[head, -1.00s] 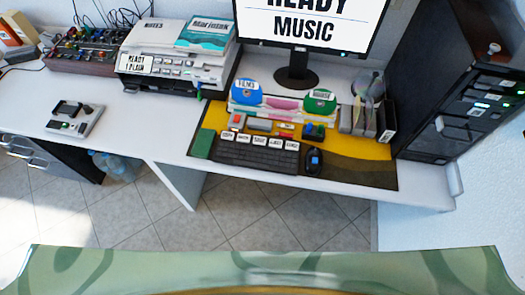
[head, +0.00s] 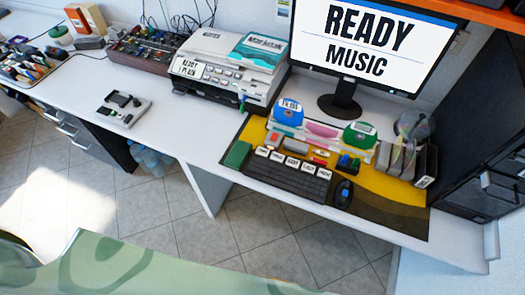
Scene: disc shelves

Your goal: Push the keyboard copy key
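A black keyboard (head: 287,177) lies on a dark and yellow desk mat (head: 393,205) in front of the monitor. Several white labelled key caps (head: 292,162) stand in a row along its back edge. Their lettering is too small to read for certain, so I cannot tell which is the copy key. Neither of my grippers shows in the head view. Nothing covers the keyboard.
The monitor (head: 376,42) reads "READY MUSIC". A printer (head: 223,68) stands further left. The white desk's (head: 150,75) front edge faces open tiled floor.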

